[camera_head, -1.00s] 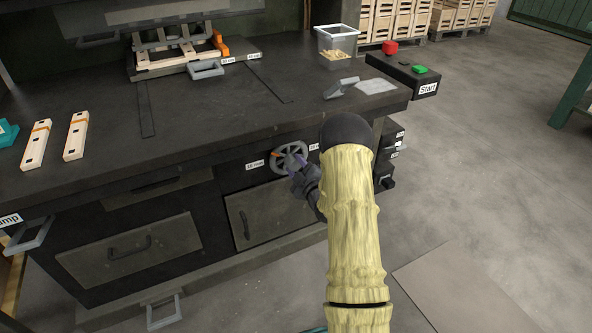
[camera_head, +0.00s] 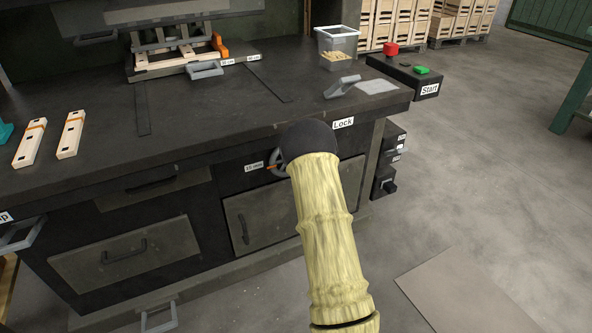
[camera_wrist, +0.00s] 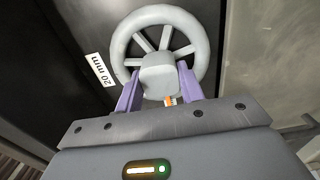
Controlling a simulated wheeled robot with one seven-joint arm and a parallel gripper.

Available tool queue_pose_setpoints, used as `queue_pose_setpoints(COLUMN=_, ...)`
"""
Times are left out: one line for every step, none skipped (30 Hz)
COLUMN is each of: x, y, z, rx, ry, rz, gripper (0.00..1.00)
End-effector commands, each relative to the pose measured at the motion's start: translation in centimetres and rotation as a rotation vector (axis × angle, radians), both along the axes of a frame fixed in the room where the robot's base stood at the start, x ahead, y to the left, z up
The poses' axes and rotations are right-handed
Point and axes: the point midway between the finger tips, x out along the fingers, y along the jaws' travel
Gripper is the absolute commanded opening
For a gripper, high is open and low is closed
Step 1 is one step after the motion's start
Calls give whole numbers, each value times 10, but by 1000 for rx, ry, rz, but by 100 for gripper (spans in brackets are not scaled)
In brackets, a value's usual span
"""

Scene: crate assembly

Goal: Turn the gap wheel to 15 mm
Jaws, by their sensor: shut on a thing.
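The gap wheel (camera_wrist: 118,48) is a grey spoked handwheel on the bench front. In the wrist view it fills the upper middle, with a "20 mm" label (camera_wrist: 103,71) to its left. My gripper (camera_wrist: 160,74) has its two purple fingers shut on the wheel's blocky grey knob. A small orange and white mark (camera_wrist: 170,100) shows just below the knob, between the fingers. In the head view only the wheel's left edge (camera_head: 278,173) shows, beside a small label (camera_head: 254,167) too small to read surely. My arm hides the rest and the gripper.
The dark workbench (camera_head: 200,115) carries two wooden pieces, a clear bin (camera_head: 337,46) of small parts and a grey scoop-like item (camera_head: 341,87). A "Lock" label (camera_head: 343,123) is right of my arm. A "Start" box (camera_head: 405,76) sits at the right.

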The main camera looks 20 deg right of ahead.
Motion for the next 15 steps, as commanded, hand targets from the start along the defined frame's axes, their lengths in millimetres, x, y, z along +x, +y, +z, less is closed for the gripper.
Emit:
queue_pose_setpoints(x=0, y=1, z=-2, rx=-6, ry=4, rz=3, gripper=0)
queue_pose_setpoints(x=0, y=1, z=-2, rx=-7, ry=4, rz=3, gripper=0)
queue_pose_setpoints(x=0, y=1, z=-2, rx=-8, ry=4, rz=3, gripper=0)
queue_pose_setpoints(x=0, y=1, z=-2, rx=-8, ry=5, rz=3, gripper=0)
queue_pose_setpoints(x=0, y=1, z=-2, rx=-8, ry=5, rz=3, gripper=0)
queue_pose_setpoints(x=-1, y=1, z=-2, rx=-8, ry=5, rz=3, gripper=0)
queue_pose_setpoints(x=0, y=1, z=-2, rx=-8, ry=5, rz=3, gripper=0)
queue_pose_setpoints(x=-1, y=1, z=-2, rx=-8, ry=5, rz=3, gripper=0)
queue_pose_setpoints(x=-1, y=1, z=-2, rx=-8, ry=5, rz=3, gripper=0)
queue_pose_setpoints(x=-1, y=1, z=-2, rx=-8, ry=5, rz=3, gripper=0)
queue_pose_setpoints(x=-1, y=1, z=-2, rx=-8, ry=5, rz=3, gripper=40)
queue_pose_setpoints(x=-1, y=1, z=-2, rx=-8, ry=5, rz=3, gripper=48)
queue_pose_setpoints(x=0, y=1, z=-2, rx=-7, ry=5, rz=3, gripper=54)
queue_pose_setpoints(x=0, y=1, z=-2, rx=-7, ry=4, rz=3, gripper=60)
queue_pose_setpoints(x=0, y=1, z=-2, rx=-7, ry=4, rz=3, gripper=60)
